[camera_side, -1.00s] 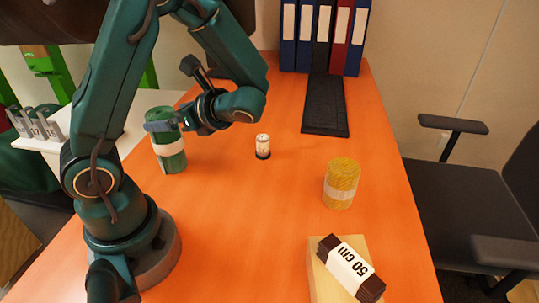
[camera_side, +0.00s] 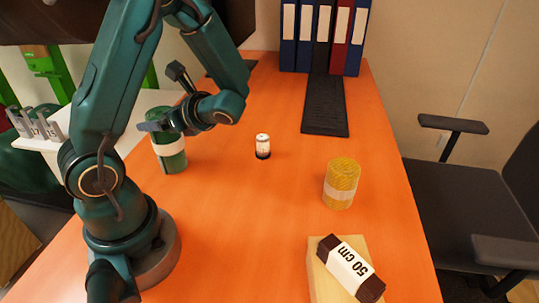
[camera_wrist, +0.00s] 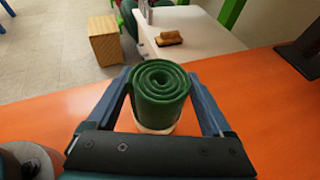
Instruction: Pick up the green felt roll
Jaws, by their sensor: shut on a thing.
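The green felt roll (camera_side: 170,157) stands upright near the left edge of the orange table, with a pale band around its middle. In the wrist view the roll (camera_wrist: 160,92) shows its spiral top between the two fingers. My gripper (camera_side: 160,130) reaches it from the right at its upper part and is shut on it. In the wrist view my gripper's fingers (camera_wrist: 162,98) lie along both sides of the roll. The side view does not show clearly whether the roll's base touches the table.
A small white and black cylinder (camera_side: 263,146) stands right of my gripper. A yellow roll (camera_side: 341,184) stands farther right. A brown bundle marked 50 cm (camera_side: 351,268) lies on a wooden block (camera_side: 320,283).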

